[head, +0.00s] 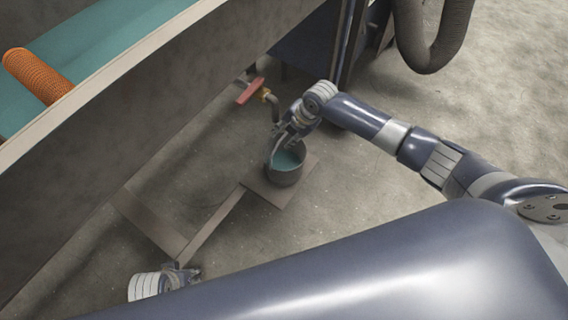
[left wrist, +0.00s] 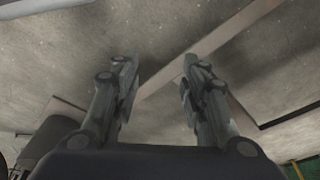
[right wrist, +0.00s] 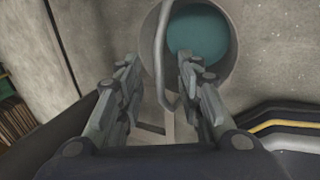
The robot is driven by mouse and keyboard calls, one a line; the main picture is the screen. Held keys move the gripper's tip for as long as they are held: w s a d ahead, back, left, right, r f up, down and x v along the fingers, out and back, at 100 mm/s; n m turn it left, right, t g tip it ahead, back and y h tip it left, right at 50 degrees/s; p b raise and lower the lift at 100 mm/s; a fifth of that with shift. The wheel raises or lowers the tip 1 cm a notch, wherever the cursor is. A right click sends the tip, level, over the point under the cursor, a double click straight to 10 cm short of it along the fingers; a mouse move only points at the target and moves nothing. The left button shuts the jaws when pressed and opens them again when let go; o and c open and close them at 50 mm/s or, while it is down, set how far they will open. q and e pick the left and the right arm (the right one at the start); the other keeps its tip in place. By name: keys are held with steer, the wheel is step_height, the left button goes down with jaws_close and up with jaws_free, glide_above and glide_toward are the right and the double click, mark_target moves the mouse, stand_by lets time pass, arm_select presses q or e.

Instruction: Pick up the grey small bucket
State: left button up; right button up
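The grey small bucket (head: 284,176) stands on a flat plate on the floor in the head view, with teal liquid inside. Its handle is raised. My right gripper (head: 287,135) is just above the bucket's rim, beside the handle. In the right wrist view the bucket (right wrist: 232,70) is beyond the fingertips, and its handle (right wrist: 160,75) runs between the two fingers of the gripper (right wrist: 157,62), which are apart. My left gripper (head: 187,273) is low at the bottom left of the head view. Its fingers (left wrist: 160,64) are open and empty in the left wrist view.
A tap with a red lever (head: 250,91) is above and behind the bucket. A long trough (head: 110,125) with teal liquid and an orange roll (head: 38,76) fills the left. Flat metal strips (head: 213,225) lie on the floor. A thick hose (head: 432,50) hangs at top right.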

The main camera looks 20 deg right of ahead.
arm_select(q)
steer(key=shift+w+r, duration=0.1)
steer(key=shift+r, duration=1.05)
arm_select(e)
steer(key=shift+x, duration=1.05)
jaws_close()
steer(key=shift+w+r, duration=0.1)
steer(key=shift+r, duration=0.05)
